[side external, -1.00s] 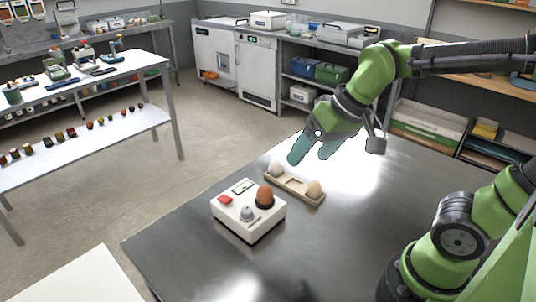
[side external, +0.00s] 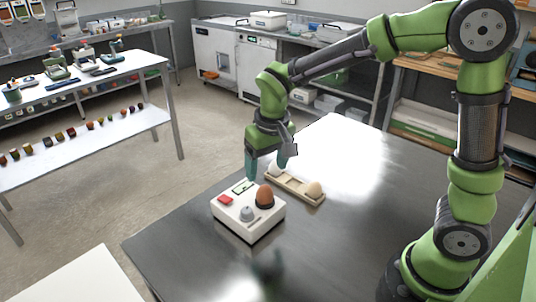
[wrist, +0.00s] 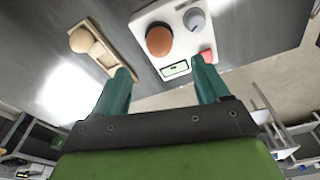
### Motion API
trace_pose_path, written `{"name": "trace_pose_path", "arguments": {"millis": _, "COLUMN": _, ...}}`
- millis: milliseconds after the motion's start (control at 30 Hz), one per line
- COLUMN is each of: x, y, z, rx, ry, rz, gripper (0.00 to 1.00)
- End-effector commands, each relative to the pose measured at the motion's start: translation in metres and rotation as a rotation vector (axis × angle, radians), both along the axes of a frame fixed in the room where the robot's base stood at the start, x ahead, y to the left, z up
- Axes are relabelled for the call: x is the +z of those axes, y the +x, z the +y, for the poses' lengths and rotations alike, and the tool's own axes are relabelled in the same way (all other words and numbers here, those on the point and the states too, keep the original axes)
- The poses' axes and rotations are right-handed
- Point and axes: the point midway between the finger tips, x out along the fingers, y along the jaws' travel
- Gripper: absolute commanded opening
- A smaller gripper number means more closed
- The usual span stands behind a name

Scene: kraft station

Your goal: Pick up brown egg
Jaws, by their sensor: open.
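The brown egg (side external: 265,195) sits upright in a dark round cup on the white device (side external: 235,222); it also shows in the wrist view (wrist: 159,41). My gripper (side external: 266,172) is open and empty, with its teal fingers pointing down, above and behind the device. In the wrist view my gripper (wrist: 163,78) has its fingers apart, and the egg lies ahead of the tips, between their lines. A wooden holder (side external: 291,188) beside the device carries a pale egg (side external: 314,189) at its near end. Its far end is partly hidden by my gripper in the side view.
The device has a grey knob (side external: 247,213), a red button (side external: 225,200) and a small display (side external: 243,187) close around the egg. The metal table (side external: 340,240) is clear to the right and in front. Its left edge runs near the device.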

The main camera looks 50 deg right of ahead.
Motion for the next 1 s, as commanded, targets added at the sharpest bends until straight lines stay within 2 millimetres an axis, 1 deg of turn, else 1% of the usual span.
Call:
{"name": "trace_pose_path", "arguments": {"millis": 33, "x": -0.010, "y": 0.001, "z": -0.001, "rx": 0.000, "ry": -0.001, "rz": 0.005, "gripper": 0.75}}
{"name": "trace_pose_path", "arguments": {"millis": 100, "x": -0.019, "y": 0.003, "z": -0.001, "rx": 0.000, "ry": -0.001, "rz": 0.002, "gripper": 0.75}}
{"name": "trace_pose_path", "arguments": {"millis": 333, "x": -0.035, "y": 0.004, "z": -0.001, "rx": 0.000, "ry": 0.000, "rz": 0.001, "gripper": 0.75}}
{"name": "trace_pose_path", "arguments": {"millis": 600, "x": -0.074, "y": 0.007, "z": -0.003, "rx": -0.001, "ry": 0.000, "rz": 0.003, "gripper": 0.75}}
{"name": "trace_pose_path", "arguments": {"millis": 733, "x": -0.081, "y": 0.009, "z": -0.003, "rx": 0.000, "ry": 0.000, "rz": 0.000, "gripper": 0.75}}
{"name": "trace_pose_path", "arguments": {"millis": 933, "x": -0.081, "y": 0.009, "z": -0.003, "rx": 0.000, "ry": 0.001, "rz": -0.001, "gripper": 0.75}}
{"name": "trace_pose_path", "arguments": {"millis": 1000, "x": -0.081, "y": 0.009, "z": -0.003, "rx": 0.000, "ry": 0.001, "rz": -0.001, "gripper": 0.64}}
